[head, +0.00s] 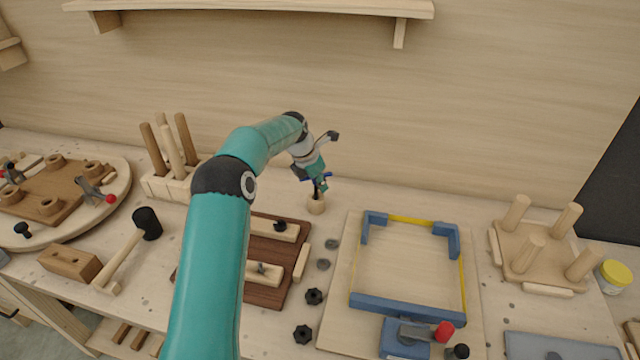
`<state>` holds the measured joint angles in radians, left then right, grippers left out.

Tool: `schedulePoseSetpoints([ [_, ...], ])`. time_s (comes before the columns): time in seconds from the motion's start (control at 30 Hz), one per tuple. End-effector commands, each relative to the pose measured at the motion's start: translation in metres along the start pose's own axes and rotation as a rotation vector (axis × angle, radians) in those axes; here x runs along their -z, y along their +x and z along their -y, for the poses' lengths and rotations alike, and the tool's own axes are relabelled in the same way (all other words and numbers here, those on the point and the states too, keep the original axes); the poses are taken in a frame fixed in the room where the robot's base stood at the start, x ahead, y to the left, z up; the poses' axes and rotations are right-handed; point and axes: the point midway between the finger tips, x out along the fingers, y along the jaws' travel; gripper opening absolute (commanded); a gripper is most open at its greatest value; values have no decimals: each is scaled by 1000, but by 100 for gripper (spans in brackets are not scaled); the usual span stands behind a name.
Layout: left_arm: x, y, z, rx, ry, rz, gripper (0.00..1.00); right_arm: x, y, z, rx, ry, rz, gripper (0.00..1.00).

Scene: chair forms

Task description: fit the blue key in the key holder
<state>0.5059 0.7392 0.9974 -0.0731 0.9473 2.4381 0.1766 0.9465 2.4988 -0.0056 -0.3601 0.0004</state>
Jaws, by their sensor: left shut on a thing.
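My left arm reaches in from the bottom and its left gripper (317,181) points down at the back of the bench. It is shut on a small blue key (327,176), mostly hidden by the fingers. Right below is a small round light-wood cup (316,205), which looks like the key holder. The key's dark lower end is at the cup's mouth. I cannot tell whether it is inside the opening or just above it. My right gripper is not in view.
A wooden block with upright pegs (171,180) stands left of the arm. A blue-and-yellow frame (455,290) lies on a board to the right. A dark brown board (292,268) and several black knobs (314,297) lie in front. A mallet (147,223) lies left. A shelf (260,6) hangs above.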

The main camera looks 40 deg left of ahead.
Motion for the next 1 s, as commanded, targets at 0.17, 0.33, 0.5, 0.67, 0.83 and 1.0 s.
schedulePoseSetpoints([
  [0.17, 1, 2, 0, 0, 0, 0, 0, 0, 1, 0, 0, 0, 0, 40],
  [0.33, 1, 4, 0, 0, 0, 1, 14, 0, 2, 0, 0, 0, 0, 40],
  [0.5, 2, 4, 0, 0, 0, 0, 39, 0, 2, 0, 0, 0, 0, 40],
  [0.67, 2, 4, 0, 0, 0, 0, 39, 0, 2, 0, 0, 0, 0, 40],
  [0.83, 2, 2, 0, 0, 0, 0, 39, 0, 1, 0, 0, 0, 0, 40],
  [1.0, 1, -16, 0, -2, 0, 2, 39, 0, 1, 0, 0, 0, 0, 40],
])
